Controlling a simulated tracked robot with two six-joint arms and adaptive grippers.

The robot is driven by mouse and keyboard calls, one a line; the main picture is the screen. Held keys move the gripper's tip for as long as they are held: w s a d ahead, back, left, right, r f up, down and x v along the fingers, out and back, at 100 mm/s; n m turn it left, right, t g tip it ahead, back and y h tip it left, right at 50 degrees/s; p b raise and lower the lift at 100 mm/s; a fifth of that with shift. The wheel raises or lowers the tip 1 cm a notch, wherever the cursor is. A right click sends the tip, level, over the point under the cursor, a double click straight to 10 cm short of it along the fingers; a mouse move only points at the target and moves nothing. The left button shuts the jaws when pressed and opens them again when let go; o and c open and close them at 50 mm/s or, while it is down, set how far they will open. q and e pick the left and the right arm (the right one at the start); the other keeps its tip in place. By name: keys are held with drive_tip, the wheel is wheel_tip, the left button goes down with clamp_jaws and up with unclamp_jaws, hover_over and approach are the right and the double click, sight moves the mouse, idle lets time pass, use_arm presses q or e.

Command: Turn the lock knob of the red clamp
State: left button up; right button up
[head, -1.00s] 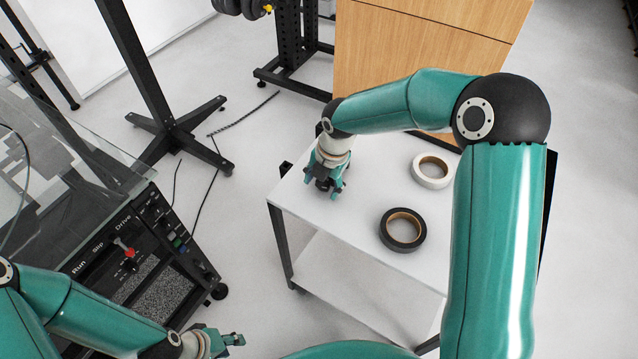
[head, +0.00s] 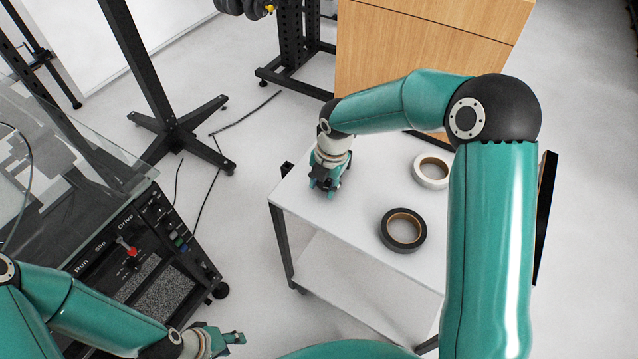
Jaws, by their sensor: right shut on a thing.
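A small red piece (head: 132,252) sits on the black control panel (head: 150,222) at the left, near the labels Run, Slip and Drive. I take it for the red clamp, but its knob is too small to make out. My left gripper (head: 238,339) is at the bottom, right of the panel and apart from it, and I cannot tell its opening. My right gripper (head: 325,189) points down at the left end of the white table, far from the red piece. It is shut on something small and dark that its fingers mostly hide.
A black tape roll (head: 403,231) and a white tape roll (head: 431,172) lie on the white table (head: 355,217). A clear cover (head: 70,165) stands above the panel. A black stand (head: 175,132) and cables are on the floor behind. Open floor separates panel and table.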

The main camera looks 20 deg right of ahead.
drive_tip(key=g+h+p, duration=0.1)
drive_tip(key=p, duration=0.1)
drive_tip(key=g+p, duration=0.1)
drive_tip(key=p, duration=0.1)
drive_tip(key=shift+w+a+r+h, duration=0.15)
drive_tip(key=shift+w+r+h, duration=0.1)
drive_tip(key=shift+h, duration=0.15)
drive_tip(key=shift+a+f+g+h+p, duration=0.15)
drive_tip(key=shift+g+h+p, duration=0.25)
drive_tip(key=shift+g+p, duration=0.3)
drive_tip(key=shift+w+f+g+h+p, duration=0.15)
drive_tip(key=shift+g+h+p, duration=0.25)
drive_tip(key=shift+g+h, duration=0.4)
drive_tip(key=o, duration=1.2)
drive_tip(key=shift+c, duration=0.2)
drive_tip(key=shift+w+a+r, duration=0.1)
drive_tip(key=shift+w+r, duration=0.05)
drive_tip(key=shift+r, duration=0.25)
drive_tip(key=v, duration=1.1)
